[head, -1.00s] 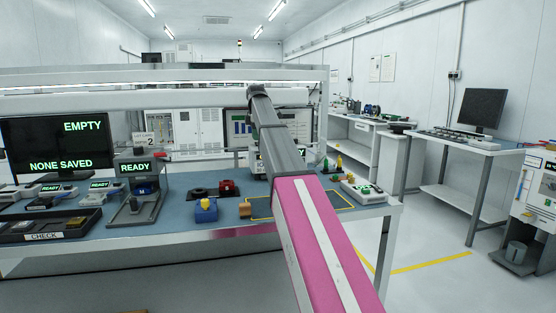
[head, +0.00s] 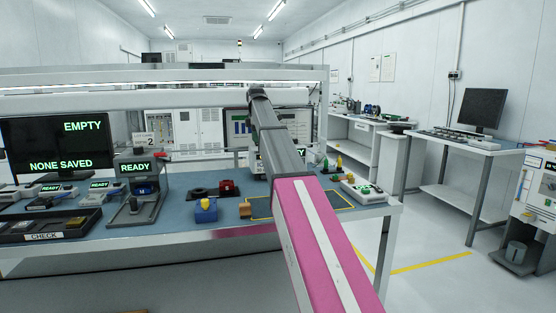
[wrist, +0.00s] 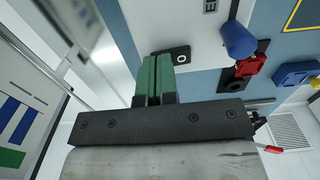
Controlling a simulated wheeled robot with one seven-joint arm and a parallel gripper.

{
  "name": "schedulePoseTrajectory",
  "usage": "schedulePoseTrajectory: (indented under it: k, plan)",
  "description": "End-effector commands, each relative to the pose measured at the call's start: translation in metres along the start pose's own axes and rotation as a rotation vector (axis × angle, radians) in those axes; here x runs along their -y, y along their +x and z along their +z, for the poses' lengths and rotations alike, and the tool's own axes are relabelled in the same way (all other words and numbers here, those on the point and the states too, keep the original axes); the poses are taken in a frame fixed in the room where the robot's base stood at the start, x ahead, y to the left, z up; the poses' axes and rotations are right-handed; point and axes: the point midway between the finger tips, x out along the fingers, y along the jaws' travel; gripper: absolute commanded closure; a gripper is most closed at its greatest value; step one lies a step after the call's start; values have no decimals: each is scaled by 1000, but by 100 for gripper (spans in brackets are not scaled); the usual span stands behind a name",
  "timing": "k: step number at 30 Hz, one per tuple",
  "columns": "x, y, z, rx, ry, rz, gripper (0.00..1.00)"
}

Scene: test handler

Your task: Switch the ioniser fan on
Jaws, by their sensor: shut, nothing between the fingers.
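A white housing (wrist: 190,22), which looks like the ioniser fan, fills the upper middle of the wrist view. A dark switch plate (wrist: 181,54) with a small pale ring mark sits on it. My gripper (wrist: 153,60) is shut, its green fingers together and empty. The fingertips are at the left end of the switch plate and cover part of it. I cannot tell whether they touch it. In the head view my arm hides the gripper and most of what stands behind it.
The blue box with a yellow knob (head: 206,213) stands at the bench's front edge. A READY station (head: 135,190) stands left.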

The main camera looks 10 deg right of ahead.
Motion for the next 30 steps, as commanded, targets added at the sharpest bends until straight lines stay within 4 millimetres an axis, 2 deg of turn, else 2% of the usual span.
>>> schedulePoseTrajectory:
  k: [13, 30]
  plan:
    - [0, 0, 0, 0, 0, -1, 100]
    - [0, -38, 0, 0, 0, 0, 100]
